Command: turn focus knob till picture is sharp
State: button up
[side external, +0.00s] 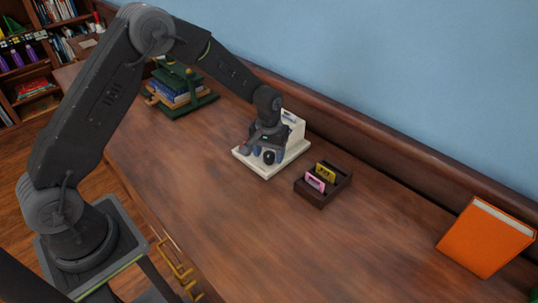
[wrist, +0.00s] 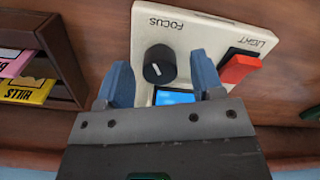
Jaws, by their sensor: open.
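The black focus knob (wrist: 158,65) with a white pointer line sits on a white panel (wrist: 200,45) under the word FOCUS in the wrist view. A small blue screen (wrist: 174,97) shows partly beyond the knob; my gripper hides the rest, and I cannot tell whether its picture is sharp. My gripper (wrist: 163,80) has its two blue fingers apart, one to each side in the picture, with nothing held between them. I cannot tell whether either finger touches the knob. In the side view my gripper (side external: 268,154) is over the white device (side external: 271,172).
A red LIGHT switch (wrist: 240,68) is right beside the right finger in the wrist view. A dark wooden holder (side external: 311,196) with pink and yellow cards stands near the device. An orange book (side external: 485,238) is farther right. The desk front is clear.

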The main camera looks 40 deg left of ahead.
jog(key=shift+f, duration=0.6)
jog(key=c, duration=0.9)
jog(key=shift+m, duration=0.3)
jog(key=shift+m, duration=3)
